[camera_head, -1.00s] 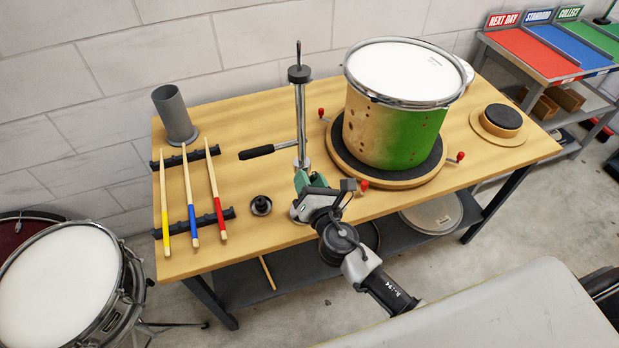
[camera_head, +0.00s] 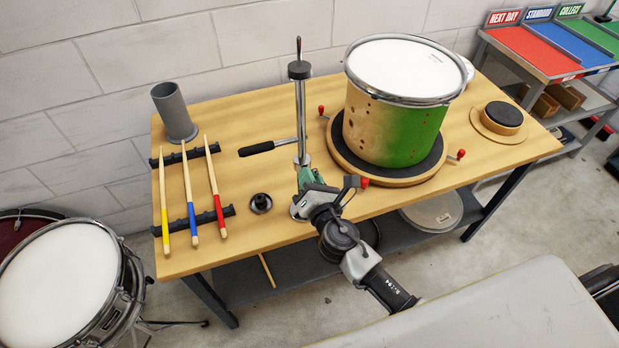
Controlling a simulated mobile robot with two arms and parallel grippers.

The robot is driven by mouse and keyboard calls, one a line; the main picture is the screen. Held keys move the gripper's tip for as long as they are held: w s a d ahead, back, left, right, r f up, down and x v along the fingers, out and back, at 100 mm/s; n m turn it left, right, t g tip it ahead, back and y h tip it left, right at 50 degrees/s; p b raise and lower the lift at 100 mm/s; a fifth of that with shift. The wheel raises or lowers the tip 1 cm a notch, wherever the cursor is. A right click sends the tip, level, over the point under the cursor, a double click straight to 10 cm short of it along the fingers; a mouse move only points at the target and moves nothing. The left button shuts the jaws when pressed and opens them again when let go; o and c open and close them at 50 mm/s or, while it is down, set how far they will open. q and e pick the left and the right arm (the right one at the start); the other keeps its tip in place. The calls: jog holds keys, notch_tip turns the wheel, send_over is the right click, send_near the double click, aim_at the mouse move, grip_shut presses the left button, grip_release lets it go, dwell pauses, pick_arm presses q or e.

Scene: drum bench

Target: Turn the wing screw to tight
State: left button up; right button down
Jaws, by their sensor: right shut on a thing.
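A metal stand (camera_head: 301,115) rises upright from the bench, with a dark collar near its top and a black-gripped side handle (camera_head: 257,149) pointing left. My right gripper (camera_head: 306,172) is at the lower part of the post, reaching up from the front. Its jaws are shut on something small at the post. The wing screw cannot be made out; my gripper and its green part cover that spot, so its angle is hidden. My left gripper is not in view.
A green and tan drum (camera_head: 391,135) sits on a round turntable (camera_head: 340,160) with red-knobbed pegs, close right of my gripper. A black knob (camera_head: 261,203) lies left. Drumsticks (camera_head: 189,200) rest on black racks near a grey cup (camera_head: 174,115). The bench (camera_head: 225,255) is clear at front left.

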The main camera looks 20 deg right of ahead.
jog(key=m+b, duration=0.1)
jog(key=m, duration=0.2)
jog(key=shift+f, duration=0.1)
jog(key=m+b, duration=0.1)
jog(key=m, duration=0.2)
jog(key=shift+m+b, duration=0.35)
jog(key=shift+m, duration=0.05)
jog(key=m, duration=0.3)
jog(key=shift+m+b, duration=0.35)
jog(key=shift+m, duration=0.05)
jog(key=m, duration=0.2)
jog(key=shift+m, duration=0.3)
jog(key=m, duration=0.2)
jog(key=shift+m, duration=0.4)
jog(key=m, duration=0.3)
jog(key=shift+m, duration=0.3)
jog(key=m+p, duration=0.1)
jog(key=m, duration=0.2)
jog(key=shift+m+p, duration=0.55)
jog(key=shift+m, duration=1.55)
